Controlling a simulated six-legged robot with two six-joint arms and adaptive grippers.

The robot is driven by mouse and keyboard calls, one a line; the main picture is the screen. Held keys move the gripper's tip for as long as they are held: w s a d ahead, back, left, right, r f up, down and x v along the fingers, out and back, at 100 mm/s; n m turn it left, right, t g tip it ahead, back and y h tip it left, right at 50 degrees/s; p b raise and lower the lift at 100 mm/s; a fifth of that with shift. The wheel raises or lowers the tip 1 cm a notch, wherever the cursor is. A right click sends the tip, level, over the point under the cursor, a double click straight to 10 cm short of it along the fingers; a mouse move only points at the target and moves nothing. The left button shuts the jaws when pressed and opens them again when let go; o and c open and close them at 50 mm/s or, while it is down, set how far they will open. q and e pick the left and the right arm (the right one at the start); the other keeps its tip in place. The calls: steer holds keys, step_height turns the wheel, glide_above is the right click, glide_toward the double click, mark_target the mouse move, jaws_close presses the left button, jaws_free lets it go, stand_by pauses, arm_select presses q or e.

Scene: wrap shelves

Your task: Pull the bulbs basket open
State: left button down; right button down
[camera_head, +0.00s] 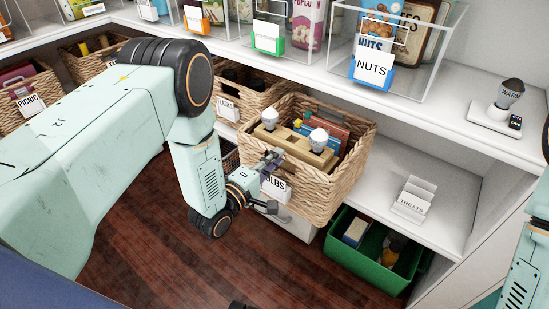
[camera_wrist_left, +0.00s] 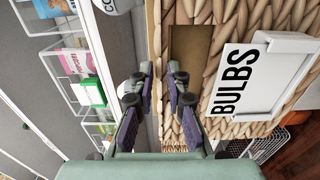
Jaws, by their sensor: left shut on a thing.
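The bulbs basket (camera_head: 345,165) is a woven wicker basket, jutting out past the front edge of the middle shelf. It holds white bulbs on a tan block and some colored boxes. Its white label, partly hidden by my gripper in the head view, reads BULBS in the left wrist view (camera_wrist_left: 232,80). My left gripper (camera_head: 272,162) is at the basket's front, beside the label. In the left wrist view my fingers (camera_wrist_left: 158,78) are on either side of the wicker front wall (camera_wrist_left: 205,25), closed on it. My right gripper is out of view; only part of that arm shows.
A tasks-like labeled basket (camera_head: 238,90) stands left of it, and a picnic basket (camera_head: 30,95) farther left. A green bin (camera_head: 370,285) sits below right. A treats sign (camera_head: 414,200) stands on bare shelf at right. Clear bins, including nuts (camera_head: 372,72), line the upper shelf. Open wooden floor lies in front.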

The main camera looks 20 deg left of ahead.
arm_select(q)
steer(key=shift+a+r, duration=0.1)
steer(key=shift+w, duration=0.1)
steer(key=c, duration=1.3)
jaws_free()
steer(key=v, duration=1.2)
